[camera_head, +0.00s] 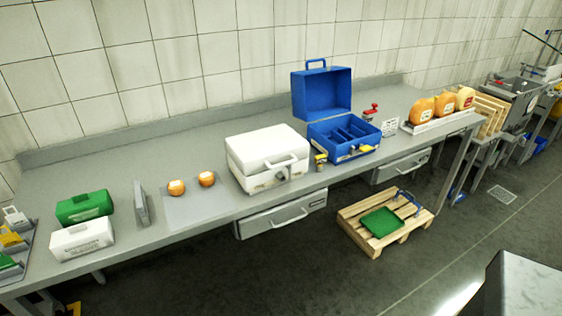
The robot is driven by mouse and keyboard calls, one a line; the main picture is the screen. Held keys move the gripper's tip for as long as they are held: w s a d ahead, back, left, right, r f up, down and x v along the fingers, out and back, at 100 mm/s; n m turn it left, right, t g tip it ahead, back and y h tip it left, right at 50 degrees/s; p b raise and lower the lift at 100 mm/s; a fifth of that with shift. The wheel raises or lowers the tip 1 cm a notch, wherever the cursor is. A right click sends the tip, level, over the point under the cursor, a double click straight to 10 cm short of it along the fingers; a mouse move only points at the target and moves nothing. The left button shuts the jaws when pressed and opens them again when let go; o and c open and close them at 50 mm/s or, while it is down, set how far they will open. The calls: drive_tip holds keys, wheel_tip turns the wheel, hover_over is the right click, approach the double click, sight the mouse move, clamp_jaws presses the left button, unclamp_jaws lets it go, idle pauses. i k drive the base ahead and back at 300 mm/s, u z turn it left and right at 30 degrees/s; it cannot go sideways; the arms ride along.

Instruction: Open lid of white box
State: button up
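A white box (268,159) with a light grey handle on its front stands on the long grey table, right of a light mat. Its lid (263,143) looks shut. The handle (281,163) faces the front edge of the table. My gripper is not in view, and no part of my arm shows near the box.
A blue box (341,137) stands open to the right, its lid raised. Two round cheeses (207,179) sit on the mat (197,207). A green box (84,207) and a small white box (82,239) stand left. A pallet (387,222) lies on the floor.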

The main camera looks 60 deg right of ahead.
sight(275, 146)
drive_tip(key=z, duration=4.75)
drive_tip(key=i, duration=0.1)
drive_tip(key=u, duration=3)
drive_tip(key=k, duration=0.6)
drive_tip(key=u, duration=0.1)
drive_tip(key=i, duration=0.6)
drive_tip(key=z, duration=0.15)
